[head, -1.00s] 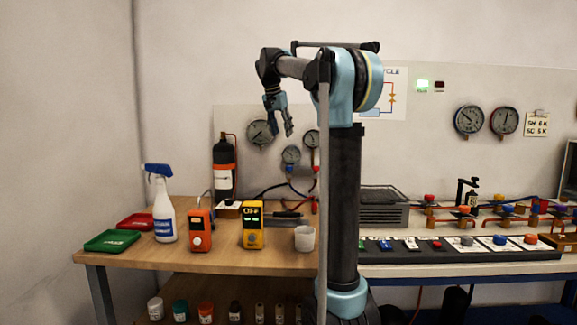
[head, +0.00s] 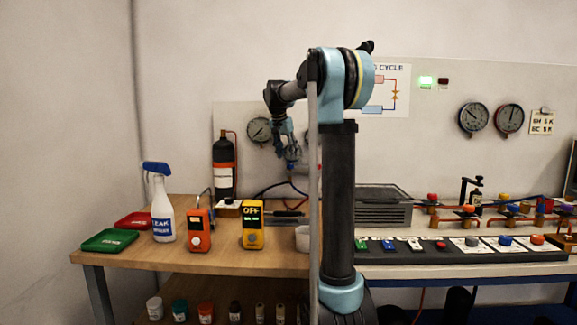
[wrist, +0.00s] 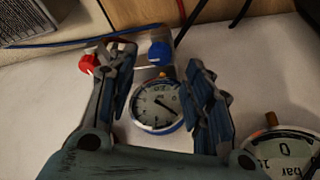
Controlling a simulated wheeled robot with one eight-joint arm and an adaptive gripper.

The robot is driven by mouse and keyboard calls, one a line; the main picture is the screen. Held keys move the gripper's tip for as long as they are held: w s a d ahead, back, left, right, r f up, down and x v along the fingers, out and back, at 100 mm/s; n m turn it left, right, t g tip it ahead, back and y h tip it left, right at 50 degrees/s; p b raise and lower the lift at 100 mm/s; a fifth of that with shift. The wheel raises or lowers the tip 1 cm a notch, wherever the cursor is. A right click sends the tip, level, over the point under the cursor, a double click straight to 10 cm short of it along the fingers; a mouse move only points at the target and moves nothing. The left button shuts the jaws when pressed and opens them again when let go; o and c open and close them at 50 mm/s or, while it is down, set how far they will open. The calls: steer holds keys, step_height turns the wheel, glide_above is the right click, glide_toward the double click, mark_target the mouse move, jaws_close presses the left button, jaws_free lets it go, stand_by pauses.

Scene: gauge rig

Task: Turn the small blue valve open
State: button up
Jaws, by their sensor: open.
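A small blue valve knob (wrist: 160,52) shows in the wrist view, just past the space between my fingertips. It sits on a metal block beside a blue-rimmed gauge (wrist: 157,107), with a red knob (wrist: 88,64) to its left. My gripper (wrist: 158,72) is open and empty, its fingers on either side of the gauge in the picture. I cannot tell how far the tips are from the knob. In the head view my gripper (head: 293,157) hangs in front of the wall gauges, and the small blue knob is hidden there.
A black cylinder (head: 224,165), a yellow meter (head: 253,225), an orange meter (head: 200,230) and a spray bottle (head: 162,207) stand on the wooden table (head: 140,258). The right bench carries pipes with other coloured valves, including a blue one (head: 507,210). Hoses run near my gripper.

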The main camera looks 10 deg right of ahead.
mark_target(290, 166)
steer(key=shift+x, duration=2.75)
steer(key=c, duration=1.1)
